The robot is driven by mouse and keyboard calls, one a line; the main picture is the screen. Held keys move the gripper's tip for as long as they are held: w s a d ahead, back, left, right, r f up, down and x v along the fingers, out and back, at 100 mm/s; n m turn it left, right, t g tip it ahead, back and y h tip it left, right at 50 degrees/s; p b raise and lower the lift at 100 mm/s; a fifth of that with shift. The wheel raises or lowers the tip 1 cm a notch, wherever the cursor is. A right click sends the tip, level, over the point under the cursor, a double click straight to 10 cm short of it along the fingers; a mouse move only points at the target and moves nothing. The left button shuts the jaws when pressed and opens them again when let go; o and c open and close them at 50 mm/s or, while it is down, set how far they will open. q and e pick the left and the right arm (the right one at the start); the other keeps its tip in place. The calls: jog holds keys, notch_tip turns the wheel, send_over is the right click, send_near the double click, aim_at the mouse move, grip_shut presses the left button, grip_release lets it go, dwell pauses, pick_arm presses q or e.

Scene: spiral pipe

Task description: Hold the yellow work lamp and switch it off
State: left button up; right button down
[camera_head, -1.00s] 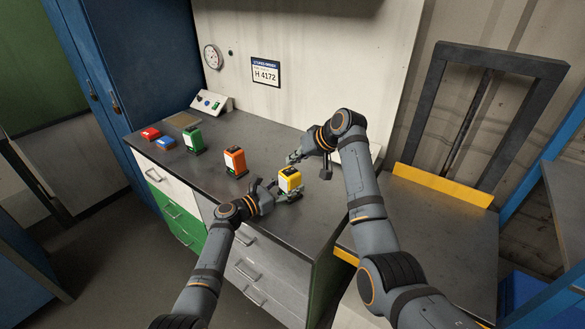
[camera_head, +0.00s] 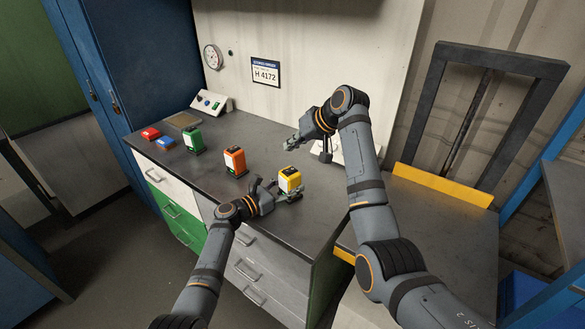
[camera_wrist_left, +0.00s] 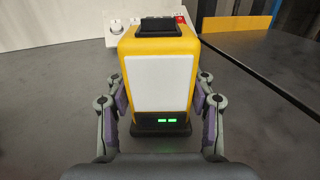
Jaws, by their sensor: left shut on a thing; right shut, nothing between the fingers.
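The yellow work lamp (camera_head: 289,179) stands upright on the dark worktop near its front edge. In the left wrist view the lamp (camera_wrist_left: 160,80) shows a pale front panel, a black piece on top and small green marks on its dark base. My left gripper (camera_head: 290,196) is shut on the lamp, with its fingers on either side of the lower body. My right gripper (camera_head: 290,145) is shut and empty, above and behind the lamp and apart from it. I cannot tell from the pale panel whether the lamp is lit.
An orange lamp (camera_head: 235,162) and a green lamp (camera_head: 193,140) stand to the left on the worktop (camera_head: 215,190). A control box (camera_head: 211,103) stands at the back wall. The worktop between the lamps is clear.

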pick_arm(q)
jog(key=o, duration=1.5)
jog(key=v, duration=1.2)
jog(key=shift+s+f, duration=0.1)
jog(key=shift+s, duration=0.05)
